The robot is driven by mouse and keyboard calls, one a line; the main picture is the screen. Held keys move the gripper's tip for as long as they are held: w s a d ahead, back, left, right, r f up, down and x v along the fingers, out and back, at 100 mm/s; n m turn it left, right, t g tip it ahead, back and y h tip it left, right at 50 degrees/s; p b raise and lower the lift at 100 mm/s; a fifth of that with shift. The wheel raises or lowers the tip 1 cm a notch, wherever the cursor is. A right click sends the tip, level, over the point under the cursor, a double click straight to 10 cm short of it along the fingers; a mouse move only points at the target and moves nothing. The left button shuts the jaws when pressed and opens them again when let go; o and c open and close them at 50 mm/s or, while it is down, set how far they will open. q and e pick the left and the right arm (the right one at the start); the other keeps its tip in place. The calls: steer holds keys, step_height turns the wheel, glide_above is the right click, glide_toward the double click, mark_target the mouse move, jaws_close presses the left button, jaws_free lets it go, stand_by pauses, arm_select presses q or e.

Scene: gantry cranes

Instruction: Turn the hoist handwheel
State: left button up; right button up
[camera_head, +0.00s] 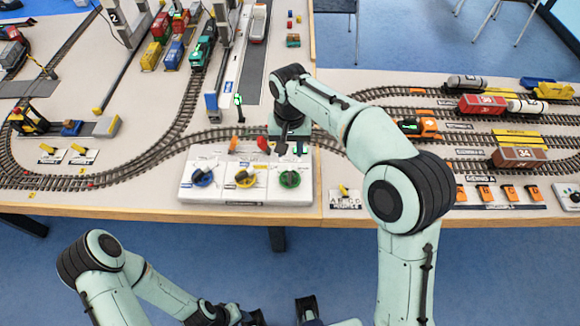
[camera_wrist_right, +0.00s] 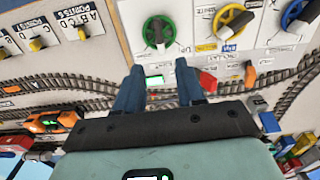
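A white control panel (camera_head: 230,198) on the front of the table carries three handwheels: blue (camera_head: 202,177), yellow (camera_head: 245,178) and green (camera_head: 289,179). Their labels are too small to read, so I cannot tell which is the hoist wheel. My right gripper (camera_head: 284,140) is above the panel's back edge, behind the green wheel. In the wrist view its two fingers (camera_wrist_right: 158,76) are apart and empty, pointing towards the green wheel (camera_wrist_right: 157,32) without visibly touching it. My left gripper (camera_head: 232,314) is low at the bottom edge, in front of the table, its fingers unclear.
Tracks run behind the panel. An orange locomotive (camera_head: 418,127) and wagons stand to the right. Gantry cranes stand at the back left.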

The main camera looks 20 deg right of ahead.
mark_target(290, 172)
step_height(290, 172, down, 11)
steer(key=shift+f+b, duration=0.1)
steer(key=shift+b, duration=0.5)
jaws_close()
